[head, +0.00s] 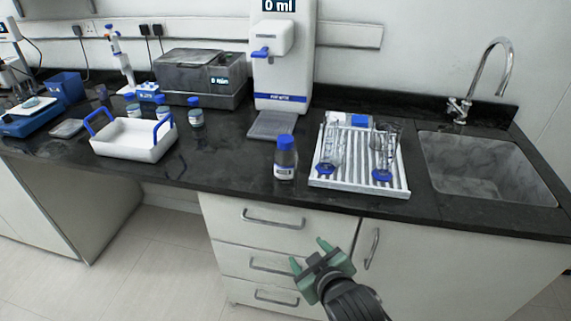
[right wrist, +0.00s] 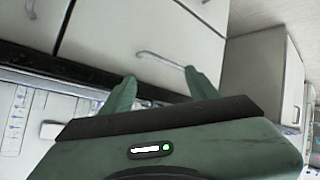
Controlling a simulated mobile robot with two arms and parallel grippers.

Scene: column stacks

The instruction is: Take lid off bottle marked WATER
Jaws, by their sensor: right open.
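A clear bottle (head: 285,164) with a blue lid (head: 285,142) stands upright near the counter's front edge, left of the drying rack. It bears a white label whose text is too small to read. My right gripper (head: 308,255) is open and empty, low in front of the drawers, below and apart from the bottle. In the right wrist view the green fingers of my right gripper (right wrist: 160,88) are spread with nothing between them. The bottle does not show in the right wrist view. My left gripper is not in view.
A drying rack (head: 397,187) with glassware stands right of the bottle, then a sink (head: 485,168) with a tap. A white dispenser (head: 283,85) stands behind. Several smaller blue-capped bottles (head: 195,117) and a white tray (head: 125,146) are left. Bare counter lies left of the bottle.

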